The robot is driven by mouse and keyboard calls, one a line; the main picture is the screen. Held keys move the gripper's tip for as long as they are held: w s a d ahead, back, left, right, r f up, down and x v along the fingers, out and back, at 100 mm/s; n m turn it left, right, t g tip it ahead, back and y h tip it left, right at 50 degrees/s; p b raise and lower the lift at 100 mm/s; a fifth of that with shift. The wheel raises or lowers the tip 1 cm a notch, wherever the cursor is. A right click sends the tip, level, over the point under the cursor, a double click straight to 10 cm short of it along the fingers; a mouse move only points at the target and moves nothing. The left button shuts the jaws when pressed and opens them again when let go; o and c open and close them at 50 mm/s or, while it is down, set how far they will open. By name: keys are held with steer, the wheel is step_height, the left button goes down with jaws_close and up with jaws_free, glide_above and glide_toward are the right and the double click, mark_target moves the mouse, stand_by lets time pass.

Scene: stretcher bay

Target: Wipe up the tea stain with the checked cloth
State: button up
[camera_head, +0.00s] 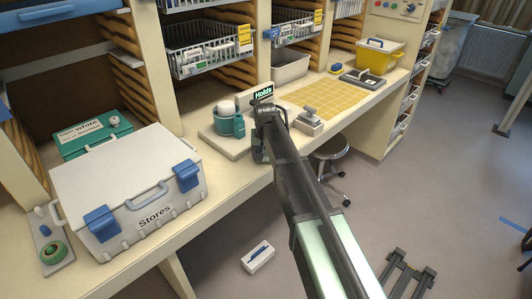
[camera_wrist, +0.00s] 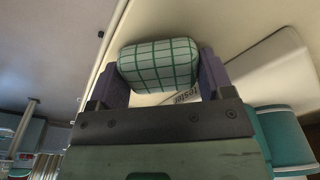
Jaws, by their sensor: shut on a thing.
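The checked cloth (camera_wrist: 158,64), pale green with dark green lines, is a rolled or padded bundle in the wrist view. My gripper (camera_wrist: 160,78) is shut on it, with one finger at each side. In the head view my gripper (camera_head: 260,150) is at the counter's front edge, beside the teal mug (camera_head: 222,124), and my own arm covers most of it. The cloth cannot be made out there. The beige counter (camera_head: 228,171) lies beneath. I cannot make out the tea stain in either view; whether the cloth touches the counter is unclear.
A large white Stores case (camera_head: 125,180) stands on the counter at left, with a green box (camera_head: 88,138) behind. A yellow gridded mat (camera_head: 322,98), a grey bin (camera_head: 290,70) and a yellow tub (camera_head: 377,58) are to the right. A stool (camera_head: 333,148) stands below.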

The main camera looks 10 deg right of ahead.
step_height(320, 180, up, 6)
steer(key=p, duration=0.5)
steer(key=shift+f, duration=0.15)
step_height(320, 180, up, 3)
steer(key=p, duration=0.3)
